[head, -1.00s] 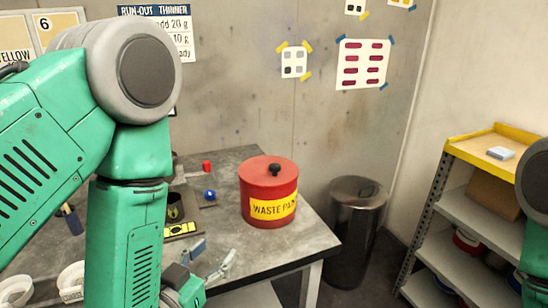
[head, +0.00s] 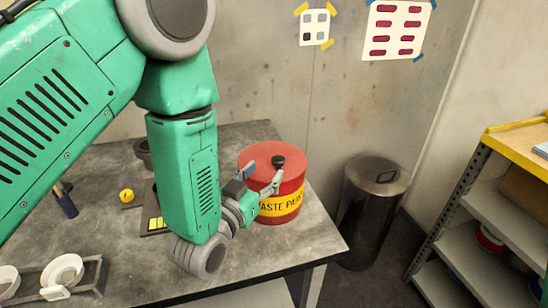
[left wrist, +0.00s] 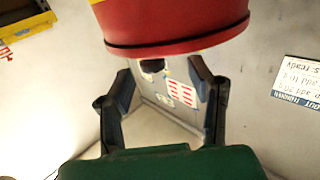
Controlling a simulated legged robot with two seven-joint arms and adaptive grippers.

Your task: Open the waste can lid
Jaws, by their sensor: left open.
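The red waste can (head: 299,192) stands on the grey workbench with a yellow waste paint label. Its red lid (head: 258,152) lies flat on top and looks closed. A black knob (head: 278,161) sits on the lid. My left gripper (head: 263,178) is open at the near side of the lid, close to the knob and partly in front of the can. In the left wrist view the red can (left wrist: 170,25) fills the top, and the knob (left wrist: 152,66) shows near the left fingertip of my open gripper (left wrist: 162,75). Contact cannot be told. My right gripper is out of view.
A metal bin (head: 362,215) stands on the floor right of the workbench (head: 140,270). A shelf unit (head: 480,215) is at the far right.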

